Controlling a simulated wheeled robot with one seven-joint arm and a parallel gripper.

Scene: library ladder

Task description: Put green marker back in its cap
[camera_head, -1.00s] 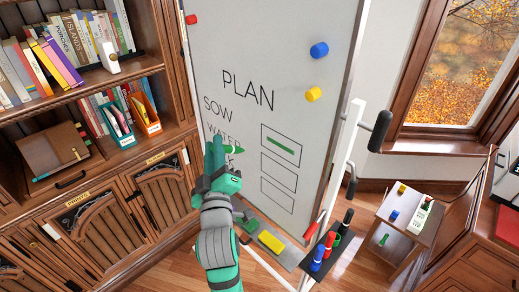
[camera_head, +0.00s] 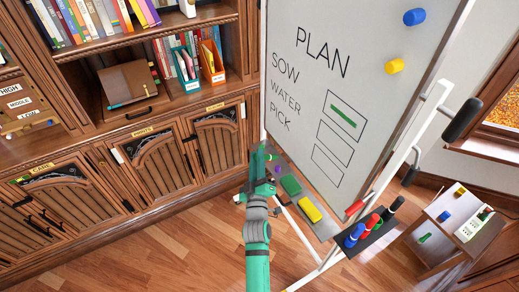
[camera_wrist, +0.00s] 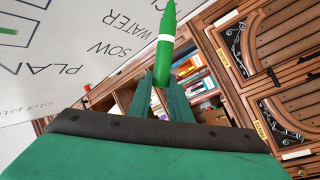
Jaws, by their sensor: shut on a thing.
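My gripper (camera_head: 262,166) is shut on the green marker (camera_wrist: 165,38), low in front of the whiteboard's left edge in the head view. In the wrist view the marker sticks out beyond the fingers (camera_wrist: 172,98), with a white band and its green tip end pointing away. The pen holder (camera_head: 372,241) hangs at the board's lower right, well to the right of my gripper. It carries a blue, a red and a black marker. A bit of green shows between the red and black ones, possibly the green cap; it is too small to tell.
The whiteboard (camera_head: 296,110) reads PLAN, SOW, WATER, PICK. A yellow block (camera_head: 310,208) and a green block (camera_head: 291,185) lie on its ledge. The wooden bookcase (camera_head: 165,112) stands left. A small side table (camera_head: 430,235) is right. The floor in front is clear.

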